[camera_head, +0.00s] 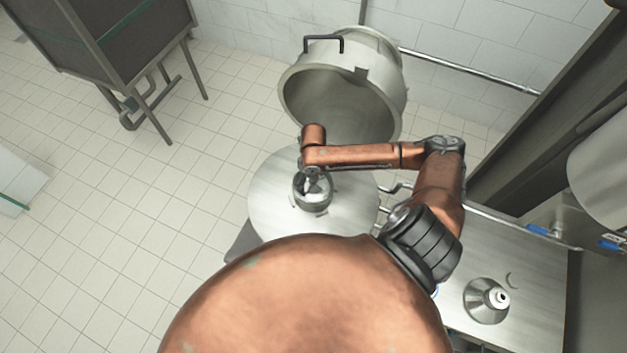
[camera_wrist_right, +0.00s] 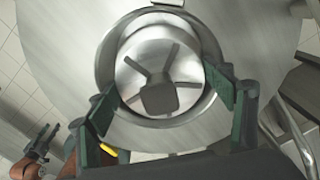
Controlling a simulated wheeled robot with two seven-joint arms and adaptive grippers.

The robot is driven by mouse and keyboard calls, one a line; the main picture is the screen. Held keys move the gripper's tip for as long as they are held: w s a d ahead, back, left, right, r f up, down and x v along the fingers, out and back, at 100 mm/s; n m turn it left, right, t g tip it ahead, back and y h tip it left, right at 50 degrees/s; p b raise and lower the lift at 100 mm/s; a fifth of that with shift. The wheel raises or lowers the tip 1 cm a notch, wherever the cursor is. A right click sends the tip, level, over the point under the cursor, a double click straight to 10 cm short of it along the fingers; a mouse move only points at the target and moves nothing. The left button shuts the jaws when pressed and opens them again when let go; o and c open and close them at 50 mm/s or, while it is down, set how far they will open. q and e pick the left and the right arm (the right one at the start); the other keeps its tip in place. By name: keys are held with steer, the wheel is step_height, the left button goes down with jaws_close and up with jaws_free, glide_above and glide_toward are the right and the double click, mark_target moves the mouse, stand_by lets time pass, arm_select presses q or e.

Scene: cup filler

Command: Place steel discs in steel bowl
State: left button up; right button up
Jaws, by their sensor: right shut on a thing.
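My right gripper (camera_wrist_right: 172,100) is low over the middle of a round steel plate (camera_head: 273,200). In the right wrist view its two dark fingers are spread and shut on a round, shiny steel piece (camera_wrist_right: 188,68). A dark bladed hub shows at that piece's centre. The piece also shows in the head view (camera_head: 314,194), partly under the gripper. I cannot tell from its shape whether it is a disc or the bowl. My left gripper (camera_wrist_right: 47,139) seems to show small at the lower left of the wrist view; its opening is unclear.
A large open steel vessel (camera_head: 390,62) with a dark handle tilts behind the plate. A dark-sided metal stand (camera_head: 110,40) is at upper left.

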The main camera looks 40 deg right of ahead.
mark_target(313, 178)
steer(key=shift+w+f, duration=0.1)
steer(key=shift+f, duration=0.2)
steer(key=o, duration=2)
step_height(313, 178, up, 13)
steer(key=shift+f+b, duration=0.1)
steer(key=shift+b, duration=0.2)
steer(key=shift+r, duration=0.2)
steer(key=shift+a, duration=0.1)
